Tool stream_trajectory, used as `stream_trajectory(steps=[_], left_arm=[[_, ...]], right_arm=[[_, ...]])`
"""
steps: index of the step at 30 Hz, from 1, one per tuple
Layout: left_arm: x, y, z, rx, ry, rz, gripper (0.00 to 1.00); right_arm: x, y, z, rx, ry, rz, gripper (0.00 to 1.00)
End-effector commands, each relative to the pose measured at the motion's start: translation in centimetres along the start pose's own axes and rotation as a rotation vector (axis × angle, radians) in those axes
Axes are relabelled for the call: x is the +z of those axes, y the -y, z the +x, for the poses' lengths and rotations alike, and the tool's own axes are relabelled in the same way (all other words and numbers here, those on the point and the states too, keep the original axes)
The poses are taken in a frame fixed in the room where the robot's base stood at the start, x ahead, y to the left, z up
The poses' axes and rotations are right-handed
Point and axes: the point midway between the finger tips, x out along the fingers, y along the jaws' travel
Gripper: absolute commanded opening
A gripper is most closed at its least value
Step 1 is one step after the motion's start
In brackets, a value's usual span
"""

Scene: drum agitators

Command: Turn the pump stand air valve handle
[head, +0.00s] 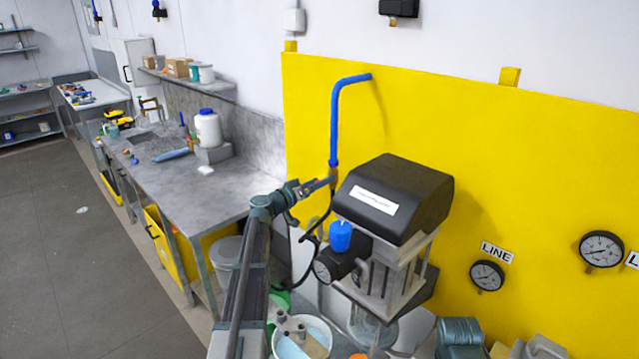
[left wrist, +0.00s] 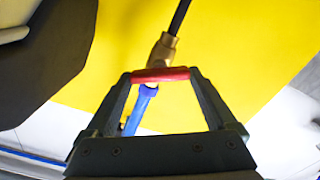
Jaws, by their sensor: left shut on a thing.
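The air valve shows in the left wrist view as a brass body (left wrist: 163,47) with a red handle (left wrist: 160,75) lying crosswise. The blue pipe (left wrist: 143,103) and a black hose (left wrist: 181,16) run to either side of it. My left gripper (left wrist: 160,77) has its two fingertips at the ends of the red handle and is shut on it. In the head view my left gripper (head: 322,184) is at the lower end of the blue pipe (head: 334,130), left of the pump stand's black head (head: 390,195). It hides most of the valve there. My right gripper is not in view.
A blue knob (head: 341,236) and a gauge (head: 323,271) sit on the pump stand close below my left gripper. A white bucket (head: 303,338) stands below. The yellow wall panel (head: 450,140) is behind. A grey workbench (head: 190,190) is on the left, with open floor beside it.

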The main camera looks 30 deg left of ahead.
Motion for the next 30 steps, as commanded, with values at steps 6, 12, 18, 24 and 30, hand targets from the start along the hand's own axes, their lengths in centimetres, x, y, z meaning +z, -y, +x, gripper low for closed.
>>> stream_trajectory(steps=[6,12,18,24,30], left_arm=[[0.04,0.12,-0.02,0.0,0.0,-0.207,0.34],[0.07,0.21,-0.03,0.0,0.001,-0.397,0.34],[0.12,0.3,-0.03,0.0,0.001,-0.586,0.34],[0.18,0.37,-0.04,0.0,0.001,-0.764,0.34],[0.23,0.41,-0.04,0.0,0.001,-0.912,0.34]], right_arm=[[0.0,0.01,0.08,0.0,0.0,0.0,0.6],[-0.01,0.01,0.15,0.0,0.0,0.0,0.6],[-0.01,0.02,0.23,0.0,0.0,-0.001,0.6],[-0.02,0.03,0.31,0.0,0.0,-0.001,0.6],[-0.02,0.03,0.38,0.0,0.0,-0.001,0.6]])
